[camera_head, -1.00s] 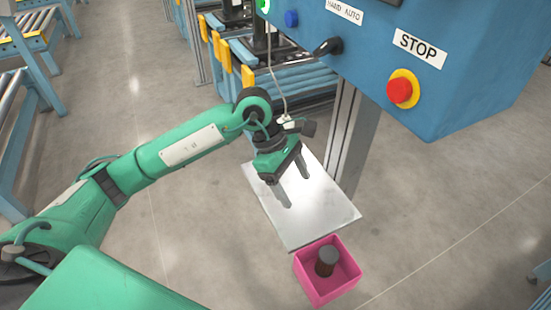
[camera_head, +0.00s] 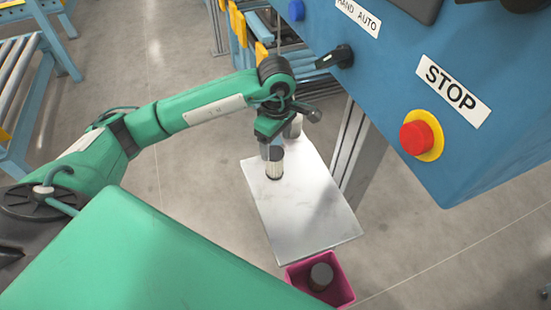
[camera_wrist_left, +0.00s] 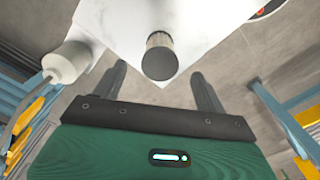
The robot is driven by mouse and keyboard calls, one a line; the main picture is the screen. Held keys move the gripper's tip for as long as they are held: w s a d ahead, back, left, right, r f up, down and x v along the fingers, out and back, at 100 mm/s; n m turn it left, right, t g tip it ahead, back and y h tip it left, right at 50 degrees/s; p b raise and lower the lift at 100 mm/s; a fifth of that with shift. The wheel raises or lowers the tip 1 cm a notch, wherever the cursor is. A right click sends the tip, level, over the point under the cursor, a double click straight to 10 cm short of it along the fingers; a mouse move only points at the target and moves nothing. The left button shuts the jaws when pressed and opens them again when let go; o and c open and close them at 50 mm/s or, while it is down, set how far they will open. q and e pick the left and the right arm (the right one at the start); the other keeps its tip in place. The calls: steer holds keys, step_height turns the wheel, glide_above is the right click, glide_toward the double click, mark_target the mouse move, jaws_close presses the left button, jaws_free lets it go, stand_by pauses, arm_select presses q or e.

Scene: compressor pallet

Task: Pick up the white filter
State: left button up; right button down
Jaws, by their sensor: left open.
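The white filter (camera_head: 275,168) is a short upright cylinder with a pale ribbed side and a dark top. It stands near the far left end of the metal plate (camera_head: 305,215). My left gripper (camera_head: 270,147) is open at the filter's far side in the head view and partly covers it. In the left wrist view, the filter (camera_wrist_left: 159,58) shows ahead of the gap between the two open fingers (camera_wrist_left: 161,80), with nothing held. Contact cannot be told. My right gripper is not in view.
A pink box (camera_head: 341,283) with a dark cylinder (camera_head: 321,277) stands at the plate's near end. A blue control panel (camera_head: 385,70) with a red stop button (camera_head: 416,138) overhangs at the right. A whitish cylinder (camera_wrist_left: 68,62) is left of the fingers in the wrist view.

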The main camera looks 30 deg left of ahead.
mark_target(274, 152)
arm_select(q)
step_height(274, 152, down, 3)
steer(key=shift+r, duration=0.15)
steer(key=shift+p, duration=0.4)
steer(key=shift+a+f+p, duration=0.1)
steer(key=shift+f+p, duration=0.2)
steer(key=shift+f, duration=0.2)
steer(key=f, duration=0.1)
steer(key=f+p, duration=0.1)
steer(key=f, duration=0.1)
steer(key=shift+a+p, duration=0.25)
steer(key=shift+p, duration=0.1)
steer(key=shift+f, duration=0.6)
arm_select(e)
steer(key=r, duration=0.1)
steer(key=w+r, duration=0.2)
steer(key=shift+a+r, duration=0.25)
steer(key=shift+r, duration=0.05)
arm_select(q)
steer(key=shift+c, duration=1.3)
steer(key=c, duration=0.8)
steer(key=shift+c, duration=0.2)
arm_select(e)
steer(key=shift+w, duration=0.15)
